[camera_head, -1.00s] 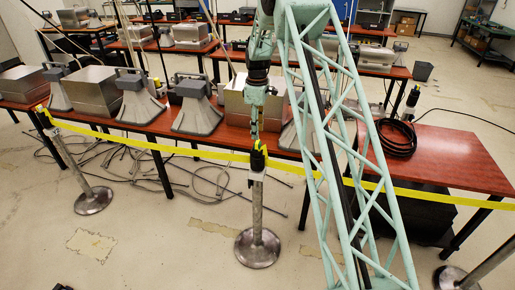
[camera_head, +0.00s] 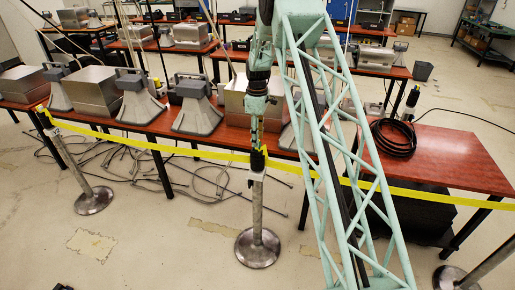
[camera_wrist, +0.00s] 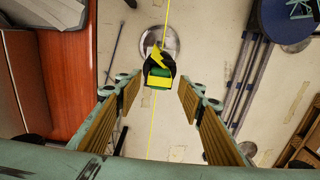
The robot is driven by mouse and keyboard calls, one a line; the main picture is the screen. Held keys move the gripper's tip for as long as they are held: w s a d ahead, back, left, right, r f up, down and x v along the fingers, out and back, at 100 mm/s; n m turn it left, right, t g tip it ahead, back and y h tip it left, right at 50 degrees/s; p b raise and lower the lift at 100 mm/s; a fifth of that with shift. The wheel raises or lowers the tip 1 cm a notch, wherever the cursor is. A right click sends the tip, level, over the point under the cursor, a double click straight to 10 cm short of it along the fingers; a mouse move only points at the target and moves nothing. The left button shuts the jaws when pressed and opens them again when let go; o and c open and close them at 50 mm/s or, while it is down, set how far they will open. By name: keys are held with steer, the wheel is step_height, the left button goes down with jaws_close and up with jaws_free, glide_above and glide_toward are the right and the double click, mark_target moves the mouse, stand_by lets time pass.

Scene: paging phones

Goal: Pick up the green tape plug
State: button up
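The green tape plug (camera_wrist: 159,75), with yellow tape and black parts around it, shows in the upper middle of the wrist view. It sits at the black head (camera_head: 257,161) of the middle metal post in the head view. My gripper (camera_wrist: 160,84) is open, with one ribbed finger on each side of the plug in the wrist picture. Whether the fingertips are level with the plug or short of it I cannot tell. In the head view my gripper (camera_head: 256,136) points down just above the post head. It partly hides the plug there.
Yellow tape (camera_head: 200,153) runs across both sides of the post. A red-topped table (camera_head: 150,118) with grey horns and metal boxes stands behind. Another red table (camera_head: 455,160) holds a black cable coil (camera_head: 393,138). The floor in front is mostly clear.

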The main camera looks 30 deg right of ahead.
steer(key=shift+f, duration=1.65)
steer(key=shift+c, duration=0.5)
steer(key=c, duration=0.8)
